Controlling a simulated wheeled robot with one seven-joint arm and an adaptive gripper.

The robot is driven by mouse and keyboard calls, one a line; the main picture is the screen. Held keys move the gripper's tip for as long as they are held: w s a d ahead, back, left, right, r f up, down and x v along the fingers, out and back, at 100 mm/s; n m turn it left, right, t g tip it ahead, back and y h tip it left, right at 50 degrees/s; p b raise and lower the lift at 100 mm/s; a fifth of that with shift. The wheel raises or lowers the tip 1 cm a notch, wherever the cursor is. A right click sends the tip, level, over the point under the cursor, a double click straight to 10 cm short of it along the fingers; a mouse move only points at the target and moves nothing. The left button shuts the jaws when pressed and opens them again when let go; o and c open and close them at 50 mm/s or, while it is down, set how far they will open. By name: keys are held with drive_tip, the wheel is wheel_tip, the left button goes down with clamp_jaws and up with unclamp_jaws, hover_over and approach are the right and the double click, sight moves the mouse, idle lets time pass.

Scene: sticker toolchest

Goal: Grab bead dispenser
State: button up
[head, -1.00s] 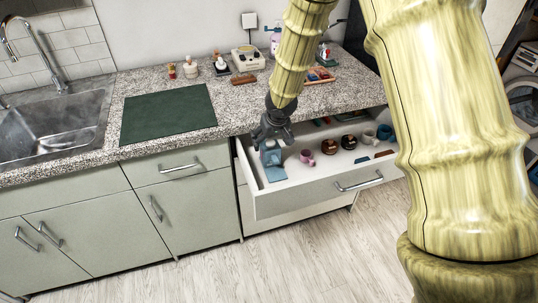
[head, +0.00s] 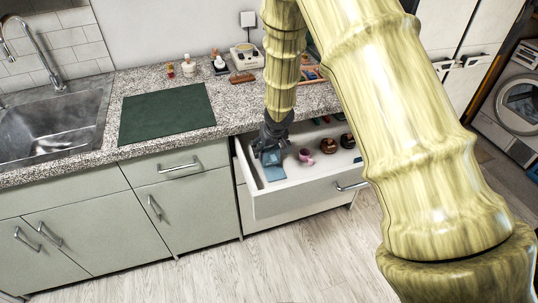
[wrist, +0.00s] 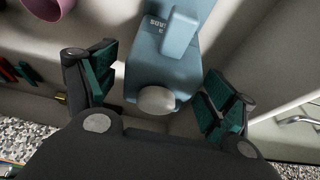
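A blue object with lettering and a round white end, likely the bead dispenser (wrist: 165,60), lies between my fingertips in the wrist view. In the head view the blue object (head: 274,173) is at the left end of the open drawer, partly hidden by my gripper. My gripper (head: 270,157) points down into the drawer above it. In the wrist view my gripper (wrist: 160,103) is open, with teal pads on both sides of the white end and a visible gap on each side.
The open drawer (head: 300,196) also holds a pink mug (head: 306,156) and dark round items (head: 328,145) to the right. The drawer walls are close to my gripper. The granite counter (head: 235,105) is above, with a green mat (head: 165,113) and small bottles.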

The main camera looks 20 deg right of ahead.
drive_tip(key=c, duration=1.3)
drive_tip(key=shift+c, duration=0.6)
drive_tip(key=shift+r, duration=0.15)
